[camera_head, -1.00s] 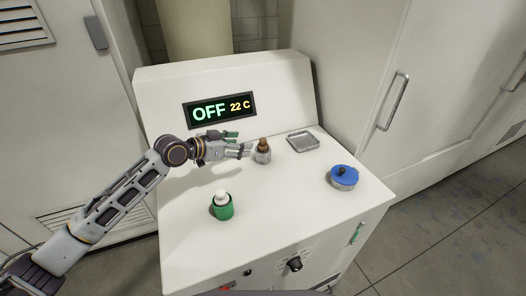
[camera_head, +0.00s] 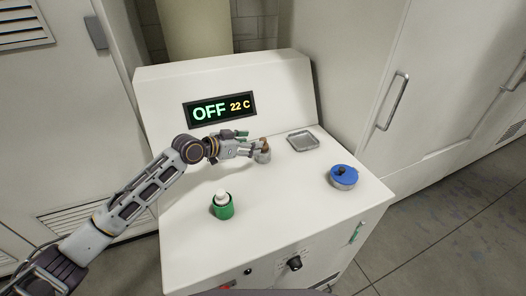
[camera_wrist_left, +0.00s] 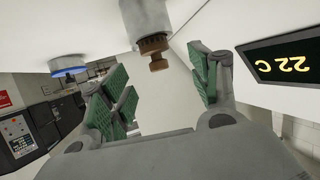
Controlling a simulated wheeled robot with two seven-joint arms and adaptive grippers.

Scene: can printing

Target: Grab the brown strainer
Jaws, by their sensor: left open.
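The brown strainer (camera_head: 264,142) sits on top of a grey metal can (camera_head: 262,156) at the back middle of the white machine top. In the left wrist view the brown strainer (camera_wrist_left: 154,48) hangs upside down at the upper middle, with the grey can (camera_wrist_left: 143,15) above it in the picture. My left gripper (camera_head: 250,144) is open beside the strainer, just to its left. In the wrist view its green-padded fingers (camera_wrist_left: 162,68) stand apart, with the strainer in line with the gap between them. I cannot tell whether any finger touches it. My right gripper is not in view.
A green container with a white top (camera_head: 222,206) stands front left. A blue container with a brown knob (camera_head: 343,180) stands at the right. An empty square metal tray (camera_head: 302,141) lies at the back right. The display panel (camera_head: 220,109) reads OFF, 22 C.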

